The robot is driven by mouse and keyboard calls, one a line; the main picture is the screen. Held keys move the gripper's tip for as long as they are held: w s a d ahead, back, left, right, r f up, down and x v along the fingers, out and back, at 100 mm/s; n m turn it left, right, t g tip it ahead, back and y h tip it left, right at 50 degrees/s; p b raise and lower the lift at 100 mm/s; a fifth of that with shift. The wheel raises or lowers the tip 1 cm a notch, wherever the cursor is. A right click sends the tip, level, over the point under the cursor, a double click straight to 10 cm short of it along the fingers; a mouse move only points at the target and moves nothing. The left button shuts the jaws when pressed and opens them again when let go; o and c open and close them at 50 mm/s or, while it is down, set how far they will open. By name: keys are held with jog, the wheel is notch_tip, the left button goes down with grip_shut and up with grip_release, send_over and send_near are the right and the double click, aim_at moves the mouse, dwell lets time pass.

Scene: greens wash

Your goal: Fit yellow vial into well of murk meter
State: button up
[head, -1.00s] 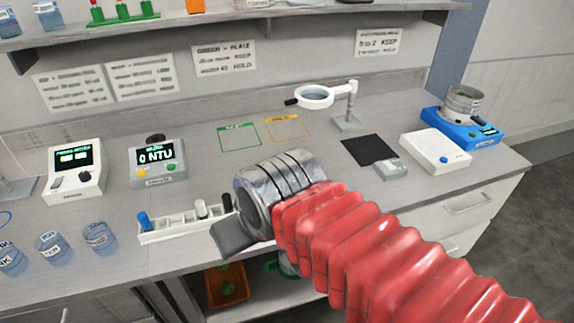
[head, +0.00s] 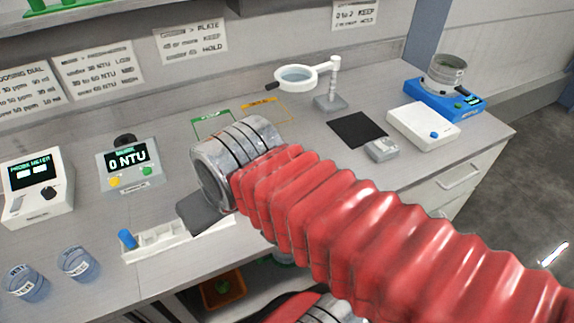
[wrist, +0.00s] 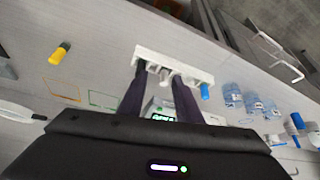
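The murk meter (head: 130,163) stands on the bench left of my gripper in the head view, reading 0 NTU, with a dark round piece on top. Part of it shows between my fingers in the wrist view (wrist: 160,108). A yellow vial (wrist: 58,53) is on the bench at the left of the wrist view, apart from my fingers; whether it stands or lies I cannot tell. I do not see it in the head view. My gripper (wrist: 160,92) is open, with nothing visible between its fingers, which show near the rack. In the head view a dark finger (head: 205,212) shows.
Beakers (head: 78,264) and the probe meter (head: 37,187) are left. A magnifier (head: 297,77), black mat (head: 357,129), white device (head: 424,124) and blue device (head: 445,99) are right.

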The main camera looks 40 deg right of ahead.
jog(key=shift+o, duration=1)
jog(key=shift+w+d+r, duration=0.1)
jog(key=shift+w+d, duration=0.05)
jog(key=shift+d, duration=0.05)
jog(key=w+d+r+m+g+h, duration=0.1)
jog(key=w+d+m, duration=0.1)
jog(key=d, duration=1)
jog(key=w+d+r+m+h, duration=0.1)
jog(key=d+m, duration=0.3)
jog(key=d, duration=0.8)
jog(key=shift+w+r+m+g+h, duration=0.3)
jog(key=shift+w+g, duration=0.1)
jog(key=shift+w, duration=0.45)
jog(key=x, duration=0.8)
jog(key=shift+f, duration=0.35)
jog(key=shift+w, duration=0.1)
jog(key=shift+x, duration=2.6)
jog(key=shift+a, duration=0.1)
